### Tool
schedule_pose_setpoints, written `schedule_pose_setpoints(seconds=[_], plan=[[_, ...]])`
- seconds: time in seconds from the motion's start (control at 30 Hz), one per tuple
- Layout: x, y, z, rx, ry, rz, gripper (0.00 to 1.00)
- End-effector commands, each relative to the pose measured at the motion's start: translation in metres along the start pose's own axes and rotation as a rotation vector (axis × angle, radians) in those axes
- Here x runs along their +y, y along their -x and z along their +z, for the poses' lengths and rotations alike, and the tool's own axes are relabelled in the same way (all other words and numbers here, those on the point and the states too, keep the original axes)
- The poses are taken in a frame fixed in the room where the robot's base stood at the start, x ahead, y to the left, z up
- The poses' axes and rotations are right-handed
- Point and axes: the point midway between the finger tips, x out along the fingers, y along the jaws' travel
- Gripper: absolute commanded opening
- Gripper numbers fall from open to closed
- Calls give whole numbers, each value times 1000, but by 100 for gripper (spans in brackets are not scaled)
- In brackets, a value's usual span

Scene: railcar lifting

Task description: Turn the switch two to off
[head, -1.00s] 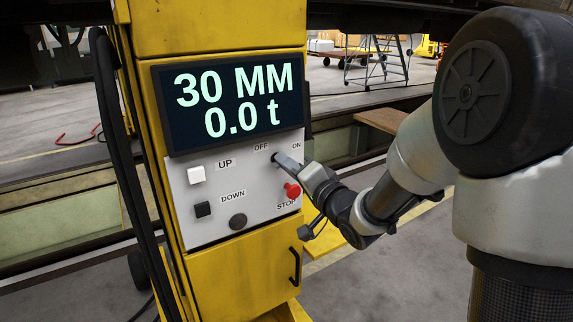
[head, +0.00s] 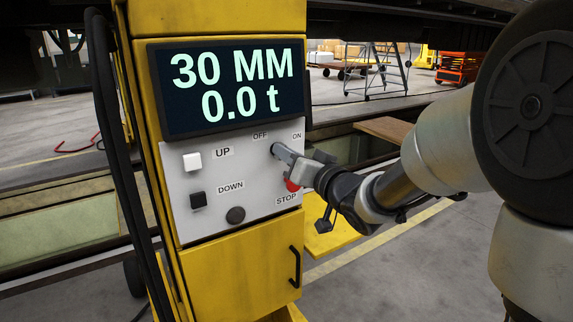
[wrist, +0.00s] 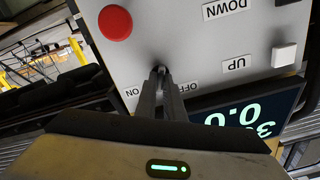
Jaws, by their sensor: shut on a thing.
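The switch (wrist: 158,70) is a small dark knob on the light grey control panel (head: 262,185), below the OFF and ON labels. My gripper (head: 277,150) reaches in from the right, its fingertips at the switch. In the wrist view the two fingers (wrist: 160,82) are close together and shut on the switch. They cover most of it, so its pointing direction is hidden. The panel sits on a yellow lifting column (head: 230,270), under a display (head: 230,87) reading 30 MM and 0.0 t.
A red STOP button (head: 292,185) lies just below my gripper, partly hidden by it. A white UP button (head: 192,161), a black DOWN button (head: 198,200) and a dark round fitting (head: 235,215) are on the panel. A black cable (head: 125,170) hangs at the left.

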Motion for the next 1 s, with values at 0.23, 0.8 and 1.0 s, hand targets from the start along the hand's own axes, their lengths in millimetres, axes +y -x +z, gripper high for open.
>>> schedule_pose_setpoints(seconds=[0.23, 0.8, 1.0], plan=[[0, 0, 3, 2, 210, -2, 0], [-2, 0, 0, 2, 447, -1, 0], [-2, 0, 0, 1, 458, -1, 0]])
